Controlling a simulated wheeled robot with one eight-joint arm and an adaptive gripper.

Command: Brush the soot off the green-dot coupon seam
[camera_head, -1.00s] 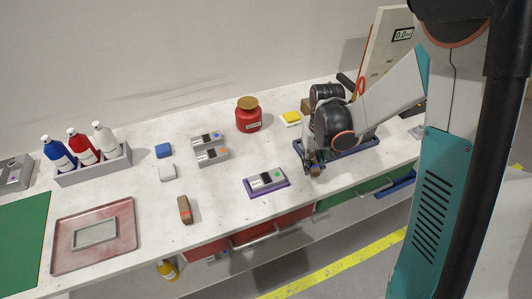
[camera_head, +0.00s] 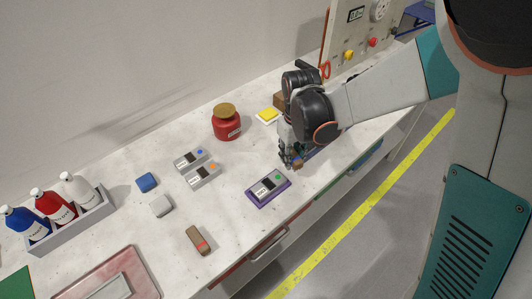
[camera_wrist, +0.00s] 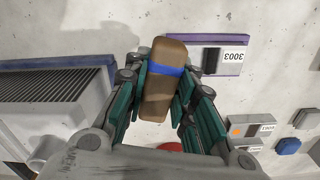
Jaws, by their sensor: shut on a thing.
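The green-dot coupon (camera_head: 272,182) is a grey block with a dark seam patch and a white label, lying in a purple-rimmed holder (camera_head: 262,202) near the table's front edge. My gripper (camera_head: 295,160) is just up and right of it, low over the table. It is shut on a brown brush with a blue band, clear in the wrist view (camera_wrist: 162,100). The brush's far end overlaps the holder's edge in that picture; I cannot tell whether it touches. The wrist view also shows the coupon (camera_wrist: 230,56), its green dot out of sight.
Blue-dot (camera_head: 190,157) and orange-dot (camera_head: 204,175) coupons lie left of the holder. A red jar (camera_head: 228,125), a yellow pad (camera_head: 267,114), a red-banded brown block (camera_head: 198,240) and a bottle rack (camera_head: 75,225) stand around. Bare table lies between them.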

